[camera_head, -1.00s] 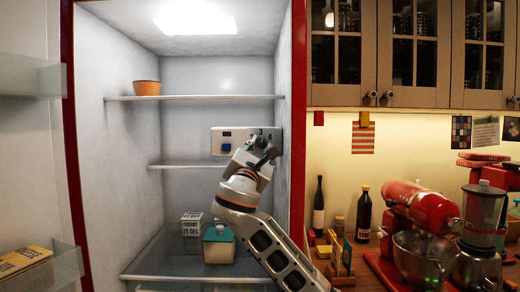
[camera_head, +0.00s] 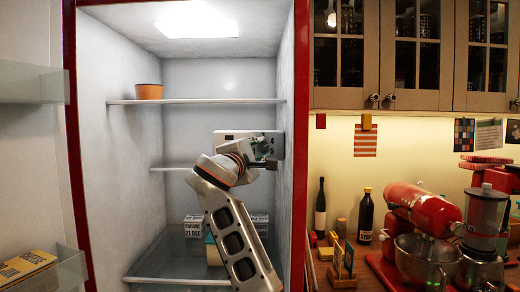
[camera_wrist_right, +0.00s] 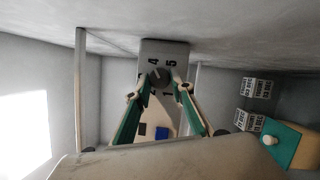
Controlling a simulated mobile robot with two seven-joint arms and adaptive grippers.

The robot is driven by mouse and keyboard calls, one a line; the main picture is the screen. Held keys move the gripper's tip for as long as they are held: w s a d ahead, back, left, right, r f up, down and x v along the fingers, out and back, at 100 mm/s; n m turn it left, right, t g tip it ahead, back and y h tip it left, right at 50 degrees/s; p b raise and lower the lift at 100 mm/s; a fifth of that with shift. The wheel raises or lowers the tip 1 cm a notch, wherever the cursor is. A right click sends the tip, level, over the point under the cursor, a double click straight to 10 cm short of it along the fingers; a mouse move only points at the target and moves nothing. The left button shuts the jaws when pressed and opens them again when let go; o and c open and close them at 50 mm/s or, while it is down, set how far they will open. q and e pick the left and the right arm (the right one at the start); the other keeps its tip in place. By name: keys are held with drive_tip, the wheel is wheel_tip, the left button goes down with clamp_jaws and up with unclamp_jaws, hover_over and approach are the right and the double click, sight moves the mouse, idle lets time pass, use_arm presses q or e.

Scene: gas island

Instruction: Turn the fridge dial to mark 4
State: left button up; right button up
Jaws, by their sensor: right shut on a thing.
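The fridge control panel (camera_head: 228,135) is a pale box at the right inner wall, between the two shelves; my wrist hides much of it. In the right wrist view, the panel (camera_wrist_right: 165,48) shows the marks 4 and 5 beyond the grey round dial (camera_wrist_right: 160,77). A 1 shows partly beside a finger, and a blue square sits lower on the panel. My right gripper (camera_head: 265,153) has its fingers on both sides of the dial, shut on it; its fingertips (camera_wrist_right: 162,88) show there too. I cannot tell which mark the dial points to. My left gripper is not in view.
An orange pot (camera_head: 149,91) stands on the upper shelf (camera_head: 200,101). White dated boxes (camera_head: 193,226) and a teal-lidded container (camera_wrist_right: 285,143) are low in the fridge, near my forearm. The red door frame (camera_head: 298,150) is close on the right. The counter beyond holds bottles and a red mixer (camera_head: 425,208).

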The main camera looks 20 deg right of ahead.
idle(0.6)
drive_tip(key=o, duration=1.1)
